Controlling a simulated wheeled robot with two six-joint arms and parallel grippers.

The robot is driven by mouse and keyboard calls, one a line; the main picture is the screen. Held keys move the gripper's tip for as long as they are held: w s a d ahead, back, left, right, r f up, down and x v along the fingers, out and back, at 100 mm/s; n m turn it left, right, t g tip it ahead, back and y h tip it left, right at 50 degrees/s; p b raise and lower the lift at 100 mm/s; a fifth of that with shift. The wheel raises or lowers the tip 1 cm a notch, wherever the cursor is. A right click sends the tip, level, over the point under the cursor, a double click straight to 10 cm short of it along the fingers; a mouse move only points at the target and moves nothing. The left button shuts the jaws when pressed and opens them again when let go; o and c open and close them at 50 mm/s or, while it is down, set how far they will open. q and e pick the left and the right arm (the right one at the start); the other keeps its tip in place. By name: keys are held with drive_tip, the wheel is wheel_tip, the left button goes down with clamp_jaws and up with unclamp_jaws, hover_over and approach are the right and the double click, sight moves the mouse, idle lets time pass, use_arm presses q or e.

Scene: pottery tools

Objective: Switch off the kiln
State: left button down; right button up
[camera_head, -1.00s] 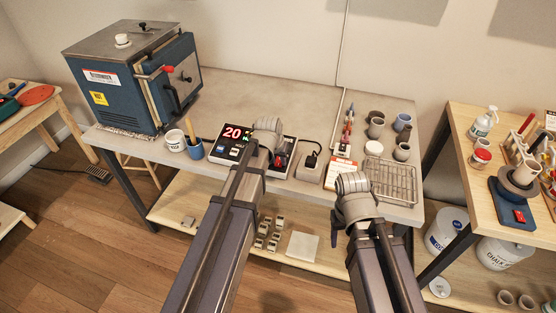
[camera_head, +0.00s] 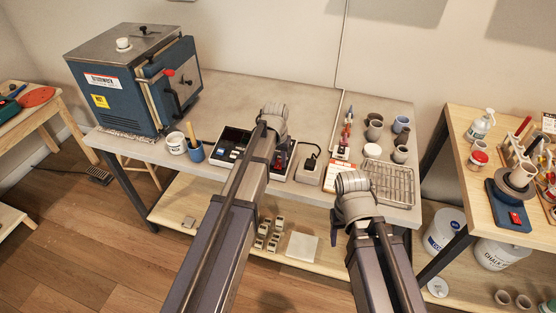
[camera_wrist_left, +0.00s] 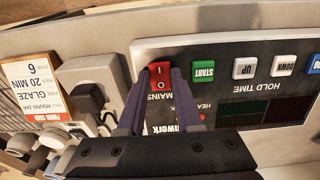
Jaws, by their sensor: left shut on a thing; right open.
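The blue kiln (camera_head: 112,92) stands at the back left of the grey bench, its door shut. Its control box (camera_head: 228,150) lies further right, partly hidden by my left arm. In the left wrist view, the box's red MAINS rocker switch (camera_wrist_left: 161,73), marked I and O, sits between the fingertips of my left gripper (camera_wrist_left: 161,80), shut on it. A green START button (camera_wrist_left: 204,71) is beside it. The displays (camera_wrist_left: 266,112) look dark. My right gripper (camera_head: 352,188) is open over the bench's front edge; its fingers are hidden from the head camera.
A black plug in a socket block (camera_head: 309,168) is right of the box. A wire rack (camera_head: 390,182) and several cups (camera_head: 375,130) stand further right. A white tub (camera_head: 175,144) and a blue cup (camera_head: 195,152) are left of the box.

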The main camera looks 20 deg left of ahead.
sight(277, 168)
use_arm(q)
drive_tip(key=c, duration=0.6)
unclamp_jaws()
drive_tip(key=r+p, duration=0.5)
drive_tip(key=s+r+p, duration=0.1)
drive_tip(key=r+p, duration=0.1)
drive_tip(key=shift+r+p, duration=0.4)
drive_tip(key=shift+s, duration=0.1)
